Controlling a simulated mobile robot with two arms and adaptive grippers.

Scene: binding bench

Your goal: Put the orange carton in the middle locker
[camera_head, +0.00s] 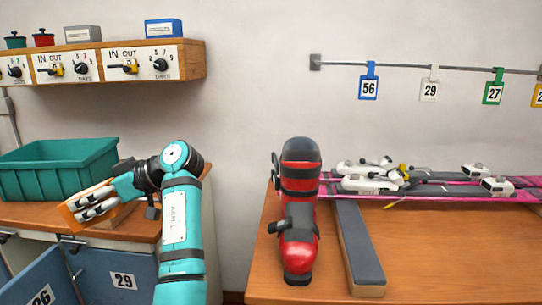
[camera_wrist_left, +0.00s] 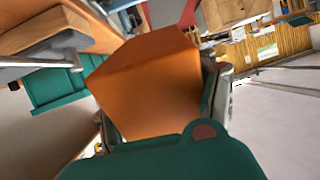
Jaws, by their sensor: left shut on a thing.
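My left gripper (camera_head: 97,203) is shut on the orange carton (camera_head: 67,214), which sits at the bench's left end in front of the green bin. Fingers cover most of the carton in the head view. In the left wrist view, the carton (camera_wrist_left: 150,88) fills the middle, tilted, between the fingers of my left gripper (camera_wrist_left: 165,115). Below the left bench are blue locker doors. The door marked 26 (camera_head: 38,284) stands at an angle, swung out. The door marked 29 (camera_head: 122,279) is beside it, partly behind my arm. The locker insides are hidden. My right gripper is not in view.
The green bin (camera_head: 60,168) stands on the left bench (camera_head: 30,213). A shelf (camera_head: 195,60) with dials hangs above. On the right bench (camera_head: 420,265) are a red ski boot (camera_head: 298,235), a grey padded bar (camera_head: 358,245) and pink skis (camera_head: 440,190). A gap separates the benches.

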